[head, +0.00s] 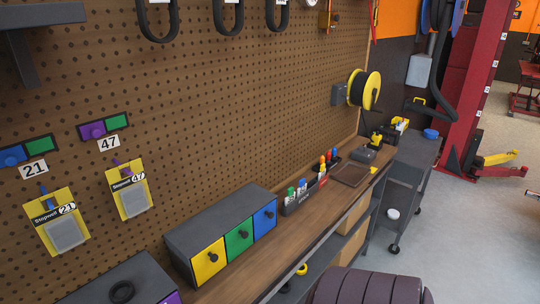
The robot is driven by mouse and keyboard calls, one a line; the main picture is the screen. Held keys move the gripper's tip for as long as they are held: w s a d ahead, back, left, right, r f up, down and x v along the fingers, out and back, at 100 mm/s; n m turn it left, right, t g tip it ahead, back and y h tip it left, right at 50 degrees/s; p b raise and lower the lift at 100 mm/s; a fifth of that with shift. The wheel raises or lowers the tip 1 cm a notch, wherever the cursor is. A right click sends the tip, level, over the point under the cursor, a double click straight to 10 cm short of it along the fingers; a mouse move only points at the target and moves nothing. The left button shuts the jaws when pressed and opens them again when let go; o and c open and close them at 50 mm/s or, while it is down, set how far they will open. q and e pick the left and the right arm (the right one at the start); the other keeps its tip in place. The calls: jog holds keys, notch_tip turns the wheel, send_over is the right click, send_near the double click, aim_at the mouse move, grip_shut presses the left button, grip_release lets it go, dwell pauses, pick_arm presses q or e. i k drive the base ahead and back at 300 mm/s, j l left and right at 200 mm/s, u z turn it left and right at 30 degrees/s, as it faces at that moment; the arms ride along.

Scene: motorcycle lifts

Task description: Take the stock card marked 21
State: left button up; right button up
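The yellow stock card marked 21 (57,220) hangs on the pegboard at the far left, slightly tilted, with a clear grey pack on its lower part. A blue peg or hook shows at its top. Above it are a white label 21 (34,169) and a blue and green plate (28,150). A similar yellow card marked 47 (130,198) hangs to its right, below a label 47 (109,143) and a purple and green plate (104,126). Neither of my grippers is in view.
Below the cards, a grey cabinet (218,222) with yellow, green and blue drawers stands on the wooden bench (290,238). Another dark box (122,278) is at the bottom left. A dark ridged rounded thing (365,290) is at the bottom. Open floor lies right.

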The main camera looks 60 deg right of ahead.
aim_at(322, 173)
jog(key=z, duration=2.4)
jog(key=i+l+u, duration=0.1)
